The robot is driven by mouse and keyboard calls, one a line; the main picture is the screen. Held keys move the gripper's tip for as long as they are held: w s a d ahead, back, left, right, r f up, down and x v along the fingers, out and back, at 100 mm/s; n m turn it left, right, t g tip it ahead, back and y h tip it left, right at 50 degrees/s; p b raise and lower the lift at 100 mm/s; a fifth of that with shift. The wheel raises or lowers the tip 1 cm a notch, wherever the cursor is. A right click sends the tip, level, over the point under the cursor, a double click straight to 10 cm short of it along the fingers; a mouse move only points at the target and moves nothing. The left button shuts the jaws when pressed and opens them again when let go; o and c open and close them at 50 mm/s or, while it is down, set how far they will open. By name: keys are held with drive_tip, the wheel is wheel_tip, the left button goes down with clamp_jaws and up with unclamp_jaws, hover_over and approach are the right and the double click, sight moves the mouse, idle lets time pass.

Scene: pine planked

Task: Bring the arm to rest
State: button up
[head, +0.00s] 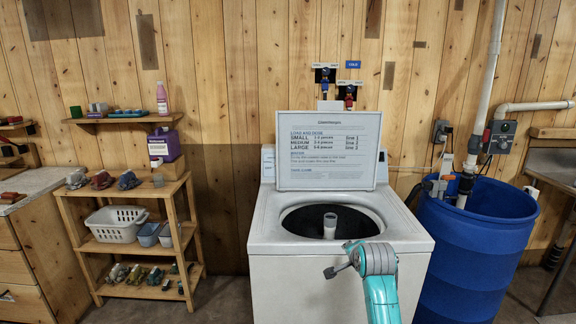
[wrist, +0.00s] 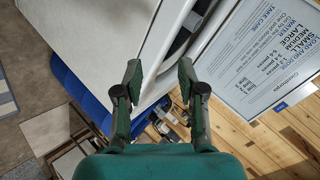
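My gripper (wrist: 159,78) is open in the wrist view, with its two dark green fingers apart and nothing between them. In the head view my teal and grey arm rises in front of the white washing machine (head: 292,240), near its front edge. The gripper's fingers are not clear there. The machine's lid is raised, with a printed load-size sign (head: 328,150) on it. Its round drum opening (head: 300,222) shows a grey central post (head: 330,226). The washer and sign also show tilted in the wrist view.
A blue barrel (head: 470,255) with pipes stands close at the right. A wooden shelf unit (head: 135,250) at the left holds a white basket (head: 116,224), small bins and cloths. A wall shelf (head: 124,118) holds a pink bottle (head: 162,98). Floor is bare between shelf unit and washer.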

drive_tip(key=s+f+n+t, duration=0.1)
drive_tip(key=s+f+n, duration=0.3)
drive_tip(key=s+f, duration=1.8)
drive_tip(key=s+f+n+t, duration=0.1)
drive_tip(key=s+f+n, duration=0.15)
drive_tip(key=s, duration=0.95)
drive_tip(key=s+r+n+t, duration=0.1)
drive_tip(key=s+r+n, duration=0.2)
drive_tip(key=s, duration=1.7)
drive_tip(key=s+r+n+t, duration=0.1)
drive_tip(key=s+r+n, duration=0.2)
drive_tip(key=s+r, duration=0.8)
drive_tip(key=v, duration=0.3)
drive_tip(key=shift+s, duration=0.2)
drive_tip(key=shift+a+f, duration=0.1)
